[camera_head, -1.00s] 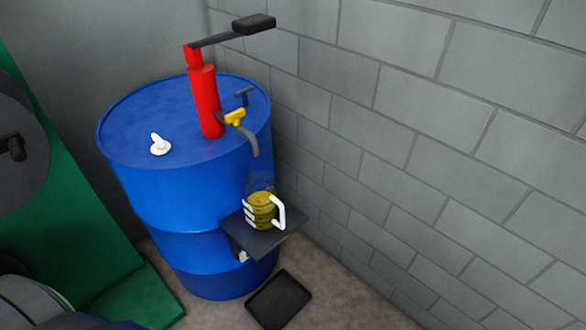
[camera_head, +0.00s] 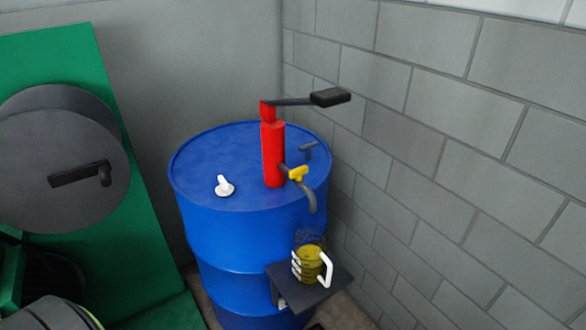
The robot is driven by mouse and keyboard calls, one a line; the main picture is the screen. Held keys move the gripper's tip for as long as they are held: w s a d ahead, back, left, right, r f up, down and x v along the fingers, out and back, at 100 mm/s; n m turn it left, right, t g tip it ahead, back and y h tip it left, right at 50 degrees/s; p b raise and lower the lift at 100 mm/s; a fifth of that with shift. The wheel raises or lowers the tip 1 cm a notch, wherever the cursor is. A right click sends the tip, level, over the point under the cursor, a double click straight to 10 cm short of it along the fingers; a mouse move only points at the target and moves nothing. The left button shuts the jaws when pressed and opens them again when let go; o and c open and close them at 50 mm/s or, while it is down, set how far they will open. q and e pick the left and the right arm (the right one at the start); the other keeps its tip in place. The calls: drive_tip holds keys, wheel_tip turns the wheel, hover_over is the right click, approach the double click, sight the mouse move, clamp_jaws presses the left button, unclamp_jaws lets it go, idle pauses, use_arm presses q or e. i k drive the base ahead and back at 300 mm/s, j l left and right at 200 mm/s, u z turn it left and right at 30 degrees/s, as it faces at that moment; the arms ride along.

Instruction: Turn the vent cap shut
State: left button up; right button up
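A white vent cap (camera_head: 225,186) with an upright tab sits on the top of the blue drum (camera_head: 245,228), left of the red pump. I cannot tell from here whether the cap is turned open or shut.
A red pump (camera_head: 272,155) with a black-gripped lever (camera_head: 330,97) and yellow tap (camera_head: 297,173) stands on the drum. A jug of yellow liquid (camera_head: 311,262) sits on a dark shelf (camera_head: 338,283). A green machine (camera_head: 133,219) is at left; a block wall (camera_head: 440,160) closes the right.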

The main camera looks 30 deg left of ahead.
sight(225, 189)
drive_tip(key=u, duration=1.25)
